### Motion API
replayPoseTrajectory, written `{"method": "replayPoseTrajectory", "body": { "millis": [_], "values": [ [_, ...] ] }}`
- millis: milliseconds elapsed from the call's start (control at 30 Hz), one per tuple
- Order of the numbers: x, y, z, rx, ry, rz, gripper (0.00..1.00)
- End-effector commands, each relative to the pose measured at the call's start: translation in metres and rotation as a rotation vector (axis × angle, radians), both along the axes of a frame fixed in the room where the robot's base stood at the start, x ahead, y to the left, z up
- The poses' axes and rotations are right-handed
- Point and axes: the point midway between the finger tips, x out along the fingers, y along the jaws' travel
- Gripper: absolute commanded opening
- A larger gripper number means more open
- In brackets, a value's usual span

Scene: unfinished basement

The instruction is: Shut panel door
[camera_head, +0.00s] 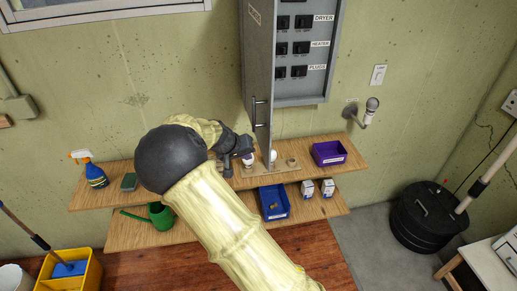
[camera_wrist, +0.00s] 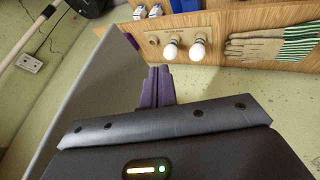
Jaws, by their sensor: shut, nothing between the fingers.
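The grey electrical panel (camera_head: 300,90) hangs on the wall with its switches exposed. Its door (camera_head: 259,70) stands open, jutting out from the panel's left side, with a bar handle (camera_head: 254,114) near its lower end. My gripper (camera_head: 247,160) is low on the left of the door, by its lower edge. In the wrist view, the purple fingers (camera_wrist: 157,86) are together and empty, and the grey door face (camera_wrist: 95,90) fills the area left of them. I cannot tell whether the fingers touch the door. My arm hides part of the shelves.
A wooden shelf (camera_head: 335,178) below the panel holds light bulbs (camera_wrist: 198,48), a purple bin (camera_head: 328,154) and a spray bottle (camera_head: 90,170). Gloves (camera_wrist: 270,45) show in the wrist view. A lower shelf holds a blue bin (camera_head: 274,202).

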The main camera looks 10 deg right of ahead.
Motion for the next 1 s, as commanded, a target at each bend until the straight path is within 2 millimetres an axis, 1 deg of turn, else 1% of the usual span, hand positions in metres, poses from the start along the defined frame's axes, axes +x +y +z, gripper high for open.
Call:
{"method": "replayPoseTrajectory", "body": {
  "millis": [33, 100, 200, 300, 433, 833, 1000],
  "values": [
    [0.001, -0.01, 0.005, 0.0, 0.001, -0.005, 0.0],
    [0.0, -0.021, 0.005, 0.001, 0.001, -0.007, 0.0],
    [0.001, -0.033, 0.004, 0.001, 0.001, -0.007, 0.0],
    [0.001, -0.041, 0.002, 0.001, 0.0, -0.009, 0.0],
    [0.002, -0.044, 0.0, 0.001, -0.001, -0.008, 0.0],
    [0.002, -0.043, 0.0, 0.001, -0.001, -0.004, 0.0],
    [0.001, -0.047, 0.0, 0.001, 0.0, 0.002, 0.0]
  ]
}}
